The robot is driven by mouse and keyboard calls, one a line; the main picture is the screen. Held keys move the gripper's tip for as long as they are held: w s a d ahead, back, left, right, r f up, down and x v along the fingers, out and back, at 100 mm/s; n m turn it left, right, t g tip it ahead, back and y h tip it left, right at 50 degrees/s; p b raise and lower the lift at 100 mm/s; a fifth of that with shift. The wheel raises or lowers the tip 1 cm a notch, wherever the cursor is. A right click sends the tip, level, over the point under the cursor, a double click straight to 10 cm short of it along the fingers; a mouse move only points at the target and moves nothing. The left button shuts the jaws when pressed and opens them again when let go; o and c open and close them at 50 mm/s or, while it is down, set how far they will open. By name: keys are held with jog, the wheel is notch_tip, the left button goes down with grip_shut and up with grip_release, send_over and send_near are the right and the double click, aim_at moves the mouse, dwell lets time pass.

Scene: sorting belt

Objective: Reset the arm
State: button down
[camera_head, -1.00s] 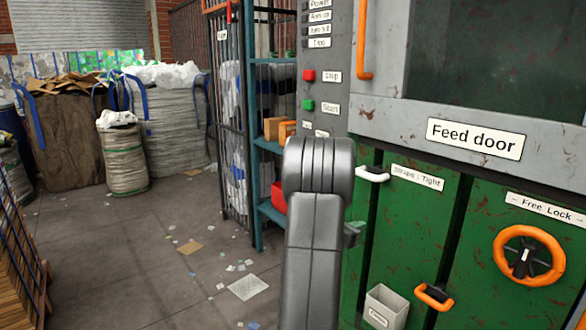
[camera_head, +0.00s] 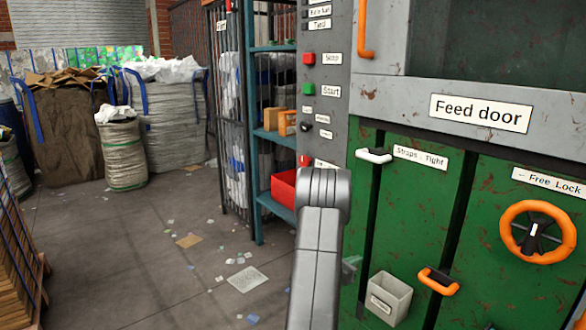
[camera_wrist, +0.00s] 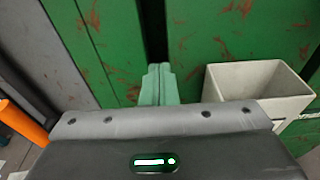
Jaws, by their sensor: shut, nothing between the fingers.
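My arm rises from the bottom middle of the head view, in front of the green machine front. Its grey rounded joint is at the top and covers part of the control panel and a red bin. My gripper (camera_wrist: 159,84) shows in the wrist view as two pale green fingers pressed together, with nothing between them. They point towards the green panels (camera_wrist: 110,40) of the machine. In the head view the gripper is mostly hidden behind the arm, with a small pale part (camera_head: 350,266) showing at its right.
A grey open box (camera_head: 389,297) hangs on the machine, close right of the fingers in the wrist view (camera_wrist: 258,90). Blue shelving (camera_head: 259,200) stands left; open floor (camera_head: 140,250) lies further left.

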jog(key=p+v, duration=0.1)
jog(key=v, duration=0.8)
jog(key=shift+a, duration=0.1)
jog(key=shift+p, duration=0.3)
